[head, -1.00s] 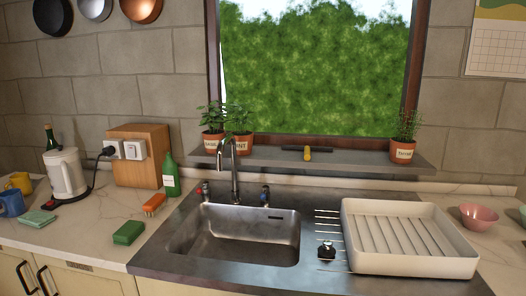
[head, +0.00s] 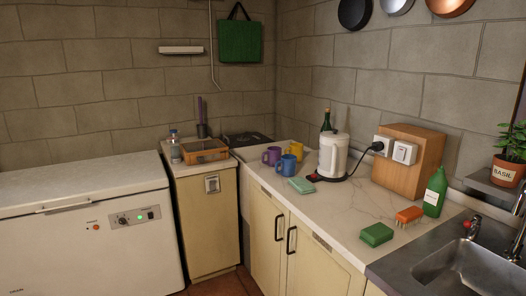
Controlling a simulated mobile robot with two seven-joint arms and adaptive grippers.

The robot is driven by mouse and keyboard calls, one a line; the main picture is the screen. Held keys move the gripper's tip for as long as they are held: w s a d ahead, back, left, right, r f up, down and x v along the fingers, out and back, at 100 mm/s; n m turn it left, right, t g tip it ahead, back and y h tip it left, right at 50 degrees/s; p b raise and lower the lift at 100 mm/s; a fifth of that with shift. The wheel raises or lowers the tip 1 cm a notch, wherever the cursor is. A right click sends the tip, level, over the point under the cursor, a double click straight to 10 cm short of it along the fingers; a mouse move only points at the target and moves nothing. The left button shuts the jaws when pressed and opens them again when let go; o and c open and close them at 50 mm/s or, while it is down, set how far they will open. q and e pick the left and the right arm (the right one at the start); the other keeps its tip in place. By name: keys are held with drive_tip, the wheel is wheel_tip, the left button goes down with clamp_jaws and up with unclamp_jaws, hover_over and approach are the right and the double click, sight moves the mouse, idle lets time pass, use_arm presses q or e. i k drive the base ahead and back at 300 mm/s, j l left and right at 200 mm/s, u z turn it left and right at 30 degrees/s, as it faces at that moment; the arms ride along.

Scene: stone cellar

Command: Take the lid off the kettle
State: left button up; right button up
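The white electric kettle (head: 333,156) stands upright on its base on the marble-look counter, at the centre right of the head view. Its top looks closed, but the lid is too small to make out clearly. A black cord runs from its base to a plug at a wooden box with sockets. Neither of my grippers shows in the head view.
A wooden box (head: 410,163), green sponge (head: 377,234), orange brush (head: 409,215) and green bottle (head: 435,192) are right.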

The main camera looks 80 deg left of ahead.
sight(334, 135)
drive_tip(key=j+u, duration=0.1)
drive_tip(key=u, duration=1.95)
drive_tip(key=i+j+z, duration=0.1)
drive_tip(key=i+j, duration=0.2)
drive_tip(key=i+j+z, duration=0.1)
drive_tip(key=i+j, duration=0.15)
drive_tip(key=j, duration=0.25)
